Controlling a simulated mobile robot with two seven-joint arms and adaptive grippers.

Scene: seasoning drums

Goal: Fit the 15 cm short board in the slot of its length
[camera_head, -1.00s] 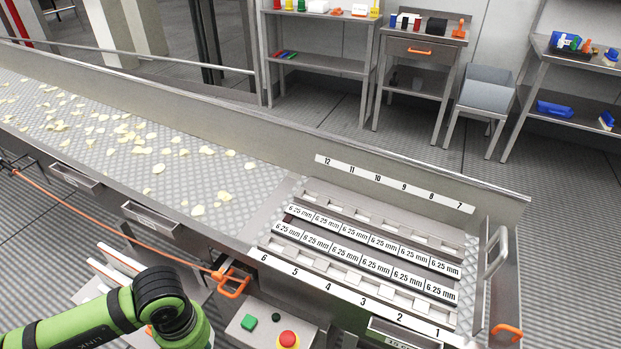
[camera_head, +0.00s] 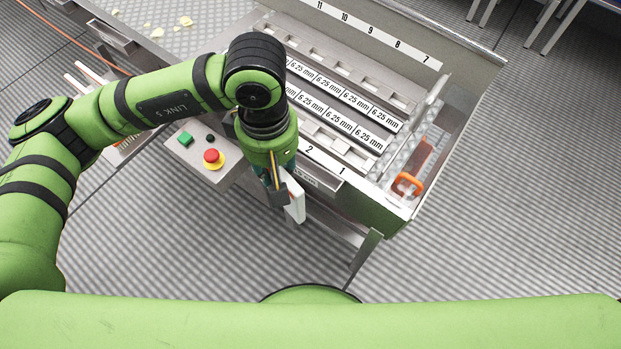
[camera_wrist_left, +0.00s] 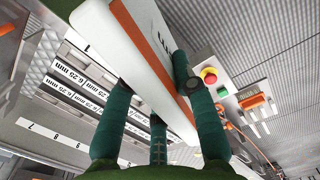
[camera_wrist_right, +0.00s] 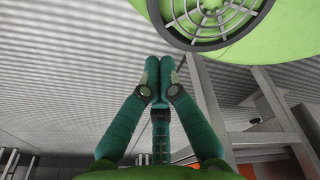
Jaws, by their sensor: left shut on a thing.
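A white board (camera_head: 297,203) with an orange stripe is in my left gripper (camera_head: 279,187), near the machine's front edge. In the left wrist view the board (camera_wrist_left: 125,40) runs diagonally between the green fingers; its black print is too cut off to read. The left fingers are closed on it. A holder with upright white boards (camera_head: 78,82) is partly hidden behind my left arm; in the left wrist view it shows orange and white pieces (camera_wrist_left: 258,108). Individual slots cannot be made out. My right gripper (camera_wrist_right: 162,68) has its fingertips together, empty.
The machine's tray has rows of 6.25 mm labels (camera_head: 345,90) and a numbered front rim (camera_head: 342,171). A control box with a red button (camera_head: 213,157) stands between the holder and the left gripper. An orange handle (camera_head: 406,185) is at the tray's right end. Floor is clear in front.

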